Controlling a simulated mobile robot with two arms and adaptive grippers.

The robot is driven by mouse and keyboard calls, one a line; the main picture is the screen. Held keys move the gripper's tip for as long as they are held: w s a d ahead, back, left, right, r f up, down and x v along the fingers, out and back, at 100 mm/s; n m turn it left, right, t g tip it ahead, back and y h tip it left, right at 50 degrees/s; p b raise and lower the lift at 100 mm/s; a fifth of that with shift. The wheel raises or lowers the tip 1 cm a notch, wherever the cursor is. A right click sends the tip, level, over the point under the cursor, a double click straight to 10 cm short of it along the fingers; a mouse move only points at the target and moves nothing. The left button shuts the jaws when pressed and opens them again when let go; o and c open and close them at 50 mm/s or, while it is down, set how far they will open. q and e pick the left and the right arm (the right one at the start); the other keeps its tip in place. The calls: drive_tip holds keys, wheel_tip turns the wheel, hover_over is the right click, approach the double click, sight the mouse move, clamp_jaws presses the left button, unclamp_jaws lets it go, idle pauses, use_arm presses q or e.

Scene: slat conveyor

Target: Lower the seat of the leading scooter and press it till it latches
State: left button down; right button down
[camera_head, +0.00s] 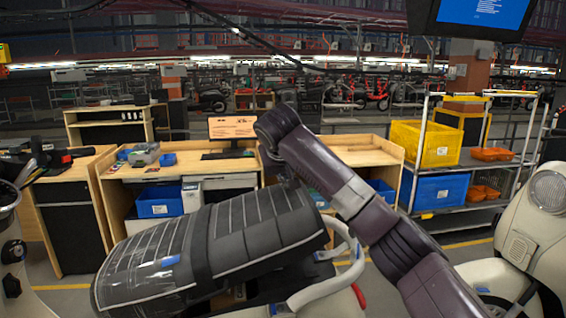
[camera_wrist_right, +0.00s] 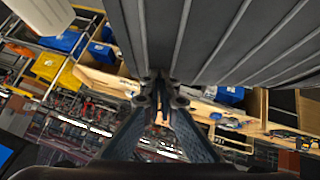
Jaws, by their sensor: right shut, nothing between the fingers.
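The long dark grey ribbed seat (camera_head: 235,235) of the scooter fills the lower middle of the head view. It is tilted, its right end higher than its left, over a pale body with a light grab rail (camera_head: 335,285). I cannot tell whether it is latched. My right arm reaches over from the lower right, and my right gripper (camera_head: 288,178) points down at the seat's upper right edge. In the right wrist view its fingers (camera_wrist_right: 160,100) are shut and empty, tips close to the ribbed seat (camera_wrist_right: 220,40); contact is unclear. My left gripper is not in view.
Another cream scooter with a round headlight (camera_head: 550,190) stands at the right. Scooter parts (camera_head: 12,250) show at the left edge. Behind are wooden desks (camera_head: 205,168), a monitor (camera_head: 232,127) and a rack with a yellow bin (camera_head: 425,143) and a blue bin (camera_head: 435,193).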

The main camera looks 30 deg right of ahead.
drive_tip(key=shift+s+f, duration=0.4)
drive_tip(key=shift+f, duration=0.35)
drive_tip(key=shift+a+f, duration=0.15)
drive_tip(key=shift+f, duration=0.05)
drive_tip(key=shift+w, duration=0.1)
drive_tip(key=shift+f, duration=0.1)
